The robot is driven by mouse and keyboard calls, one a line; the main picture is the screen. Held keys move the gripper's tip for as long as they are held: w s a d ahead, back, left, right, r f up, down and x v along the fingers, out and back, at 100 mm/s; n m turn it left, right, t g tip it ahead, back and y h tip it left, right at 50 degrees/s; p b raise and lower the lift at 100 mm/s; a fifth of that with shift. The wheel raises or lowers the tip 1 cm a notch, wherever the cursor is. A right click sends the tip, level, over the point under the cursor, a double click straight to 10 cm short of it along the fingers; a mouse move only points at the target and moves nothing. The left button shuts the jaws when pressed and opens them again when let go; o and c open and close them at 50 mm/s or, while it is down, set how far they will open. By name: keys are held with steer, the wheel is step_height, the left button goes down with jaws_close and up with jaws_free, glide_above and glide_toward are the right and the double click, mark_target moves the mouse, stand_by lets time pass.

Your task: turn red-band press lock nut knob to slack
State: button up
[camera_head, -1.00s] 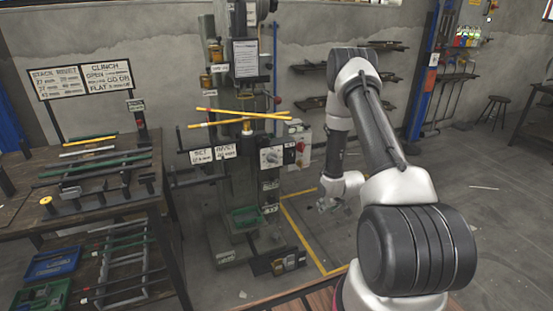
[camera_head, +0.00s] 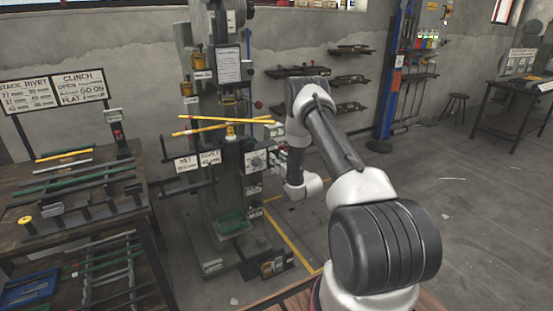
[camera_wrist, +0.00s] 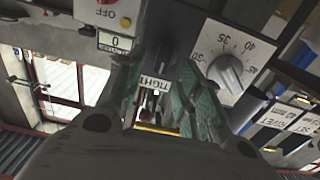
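The rivet press (camera_head: 228,130) stands left of centre in the head view, with a pale dial plate (camera_head: 256,160) on its front. I cannot make out a red band on it. In the wrist view a grey dial knob (camera_wrist: 228,72) sits on a white number plate, right of my gripper. The lock nut knob is not clearly told apart from the dark parts there. My gripper (camera_wrist: 162,80) has its green-padded fingers apart, close to the panel. Contact cannot be told. My gripper is hidden in the head view.
Yellow rods (camera_head: 222,124) stick out across the press. A bench with bars (camera_head: 80,190) stands left. Open floor (camera_head: 440,230) lies to the right.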

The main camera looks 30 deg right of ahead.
steer(key=shift+w, duration=0.9)
jaws_close()
steer(key=shift+n, duration=0.3)
steer(key=n, duration=0.5)
steer(key=a+f+n, duration=0.1)
steer(key=n, duration=1.1)
steer(key=shift+a+f, duration=0.35)
steer(key=shift+n, duration=0.3)
